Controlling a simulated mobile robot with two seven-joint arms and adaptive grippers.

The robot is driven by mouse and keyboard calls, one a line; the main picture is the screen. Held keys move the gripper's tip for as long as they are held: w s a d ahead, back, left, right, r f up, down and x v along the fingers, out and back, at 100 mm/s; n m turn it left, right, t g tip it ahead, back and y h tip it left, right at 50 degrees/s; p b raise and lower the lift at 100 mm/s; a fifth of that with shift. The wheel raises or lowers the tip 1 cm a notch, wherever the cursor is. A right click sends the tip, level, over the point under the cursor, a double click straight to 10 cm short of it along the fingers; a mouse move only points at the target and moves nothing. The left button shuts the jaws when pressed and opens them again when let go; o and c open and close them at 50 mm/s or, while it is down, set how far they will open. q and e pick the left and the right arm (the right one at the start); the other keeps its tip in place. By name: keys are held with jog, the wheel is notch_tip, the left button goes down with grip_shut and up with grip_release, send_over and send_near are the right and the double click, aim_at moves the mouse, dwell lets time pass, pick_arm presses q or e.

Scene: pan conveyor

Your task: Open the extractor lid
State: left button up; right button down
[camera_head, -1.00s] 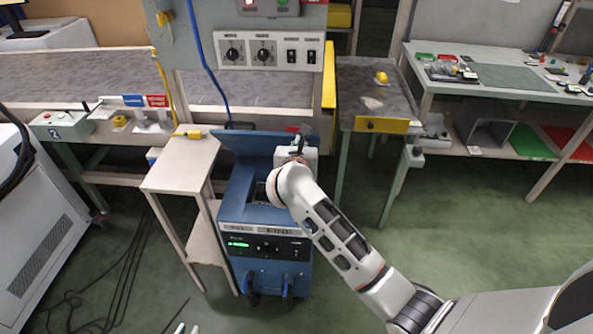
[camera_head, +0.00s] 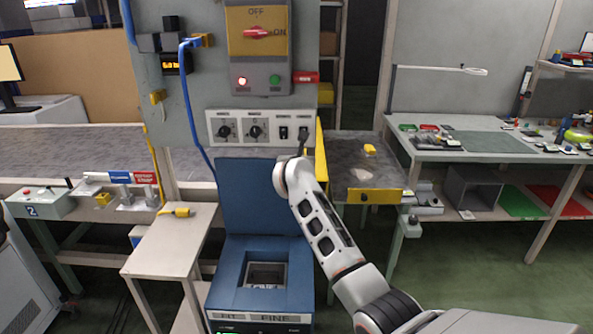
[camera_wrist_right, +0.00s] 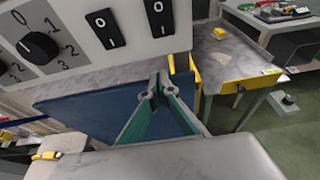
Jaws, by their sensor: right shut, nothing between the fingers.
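The extractor (camera_head: 222,275) is a blue box in the lower middle of the head view, with a square opening in its top exposed. Its blue lid (camera_head: 247,195) stands raised at the back of the box, close to upright. My right gripper (camera_head: 302,140) is at the lid's upper right corner, mostly hidden behind my wrist. In the wrist view, the right gripper's green fingers (camera_wrist_right: 155,85) are shut with nothing between them, in front of the blue lid (camera_wrist_right: 85,112). I cannot tell whether they touch it. My left gripper is not in view.
A control panel with knobs and switches (camera_head: 260,127) hangs just above the lid. A small pale table (camera_head: 165,245) with a yellow-handled tool (camera_head: 176,212) stands left of the extractor. A grey-topped table with a yellow front (camera_head: 374,196) stands to the right.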

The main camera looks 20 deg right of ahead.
jog(key=shift+w+d+r, duration=0.1)
jog(key=shift+w+d, duration=0.05)
jog(key=shift+w, duration=0.3)
jog(key=v, duration=1.2)
jog(key=s+d+f+n+t+h, duration=0.5)
jog(key=s+d+n, duration=0.3)
jog(key=s+n, duration=0.25)
jog(key=s+a+f+n+y, duration=0.6)
jog(key=f+n, duration=0.3)
jog(key=n, duration=0.3)
jog(key=s+a+f+n+y, duration=0.5)
jog(key=s+f+n+y, duration=0.25)
jog(key=f+n, duration=0.35)
jog(key=s+d+f+n+g+h, duration=0.1)
jog(key=s+f+n+g, duration=0.7)
jog(key=s+f, duration=0.8)
jog(key=shift+s+d+n, duration=0.4)
jog(key=shift+s+n, duration=0.05)
jog(key=shift+n, duration=0.8)
